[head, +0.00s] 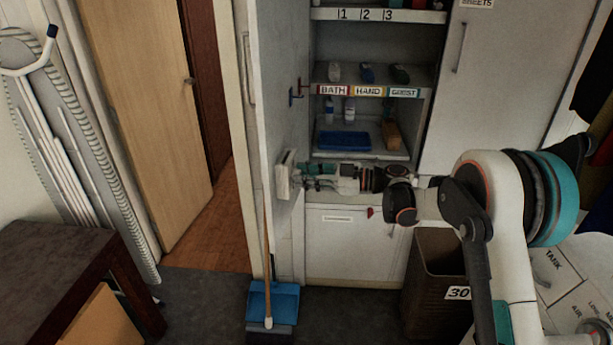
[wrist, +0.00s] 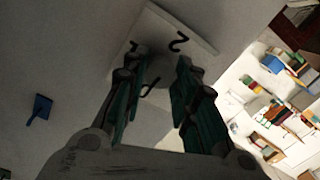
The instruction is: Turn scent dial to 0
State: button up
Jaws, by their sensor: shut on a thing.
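The scent dial unit is a pale box (head: 285,175) on the inner face of the open cabinet door in the head view. In the wrist view its light plate (wrist: 207,38) bears dark marks, one reading as a 2 at the top; the others are partly hidden. A round grey dial knob (wrist: 160,67) stands out from the plate. My gripper (head: 304,179) reaches left to the unit. In the wrist view my gripper (wrist: 161,62) has its two fingers on either side of the knob, shut on it. The dial's pointer setting cannot be made out.
The open cabinet door (head: 278,110) carries a blue hook (head: 294,96) above the unit. Labelled shelves (head: 366,90) hold bottles and a blue tray (head: 344,140). Below are a blue dustpan (head: 274,300) and a brown bin (head: 432,270). Dark floor lies in front.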

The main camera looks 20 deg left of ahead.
jog(key=shift+f+n, duration=0.1)
jog(key=shift+n, duration=0.5)
jog(key=o, duration=1.1)
jog(key=d, duration=0.8)
jog(key=w+d, duration=0.1)
jog(key=d, duration=0.2)
jog(key=shift+d+r, duration=0.35)
jog(key=shift+d, duration=0.05)
jog(key=shift+r, duration=0.1)
